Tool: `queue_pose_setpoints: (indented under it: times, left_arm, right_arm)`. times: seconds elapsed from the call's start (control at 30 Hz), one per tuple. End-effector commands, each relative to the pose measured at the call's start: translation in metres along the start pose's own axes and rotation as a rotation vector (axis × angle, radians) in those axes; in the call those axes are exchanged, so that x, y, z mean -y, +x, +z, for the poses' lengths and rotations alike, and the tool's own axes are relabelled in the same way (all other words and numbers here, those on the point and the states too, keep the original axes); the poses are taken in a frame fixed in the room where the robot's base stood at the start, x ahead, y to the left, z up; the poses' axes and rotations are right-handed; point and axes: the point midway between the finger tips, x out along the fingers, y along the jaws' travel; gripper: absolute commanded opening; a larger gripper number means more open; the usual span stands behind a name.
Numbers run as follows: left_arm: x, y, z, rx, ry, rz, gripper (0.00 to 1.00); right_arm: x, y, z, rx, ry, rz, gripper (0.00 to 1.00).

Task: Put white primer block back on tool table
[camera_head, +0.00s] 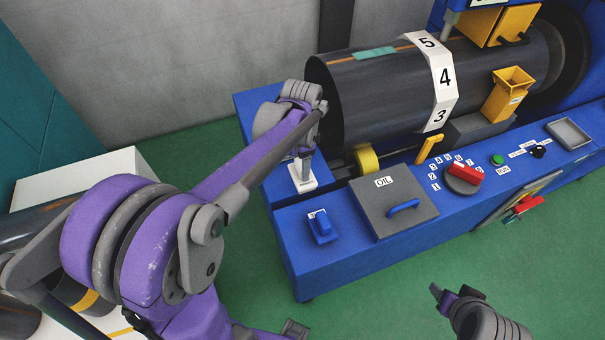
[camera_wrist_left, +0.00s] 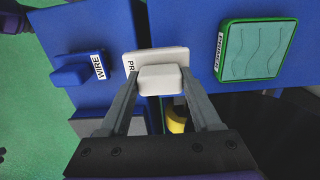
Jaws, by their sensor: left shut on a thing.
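The white primer block (camera_head: 303,178) is a pale block with a raised grip, at the blue bench's left end in the head view. In the left wrist view the white block (camera_wrist_left: 157,60) shows a label starting "PR", partly covered by the grip. My left gripper (camera_head: 303,160) is shut on it from above; the left fingers (camera_wrist_left: 160,84) also show in the wrist view. The block is over or near a gap between blue surfaces (camera_wrist_left: 85,28); I cannot tell whether it touches them. My right gripper (camera_head: 443,294) is at the lower right, away from the bench, its jaws unclear.
A blue block labelled WIRE (camera_wrist_left: 80,72) is beside the white block; it also shows in the head view (camera_head: 322,226). A green pad (camera_wrist_left: 258,50) lies on the other side. A grey OIL lid (camera_head: 394,200) and a large dark cylinder (camera_head: 390,95) are to the right.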

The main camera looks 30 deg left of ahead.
Motion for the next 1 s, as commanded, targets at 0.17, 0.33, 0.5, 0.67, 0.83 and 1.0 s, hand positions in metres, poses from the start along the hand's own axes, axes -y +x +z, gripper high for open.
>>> queue_pose_setpoints:
  times: [0.17,0.33,0.5,0.67,0.83,1.0]
  left_arm:
    - [0.000,0.026,-0.001,0.000,0.000,0.000,0.12]
    - [0.000,0.042,0.000,0.000,0.000,0.000,0.12]
    - [0.000,0.042,0.000,0.000,0.000,0.000,0.12]
    - [0.000,0.044,0.000,0.000,0.000,0.000,0.12]
    - [0.000,0.045,0.000,0.000,-0.001,0.000,0.84]
    - [0.000,0.045,0.000,0.000,-0.001,0.000,0.94]
  right_arm:
    - [0.000,0.002,0.002,0.002,0.000,0.000,0.62]
    - [0.000,0.002,0.003,0.003,0.000,0.000,0.62]
    - [0.000,0.002,0.003,0.002,0.000,0.000,0.62]
    - [0.000,0.004,0.005,0.004,0.000,0.000,0.62]
    - [0.000,0.004,0.005,0.005,0.000,0.000,0.62]
    - [0.000,0.004,0.005,0.005,0.000,0.000,0.62]
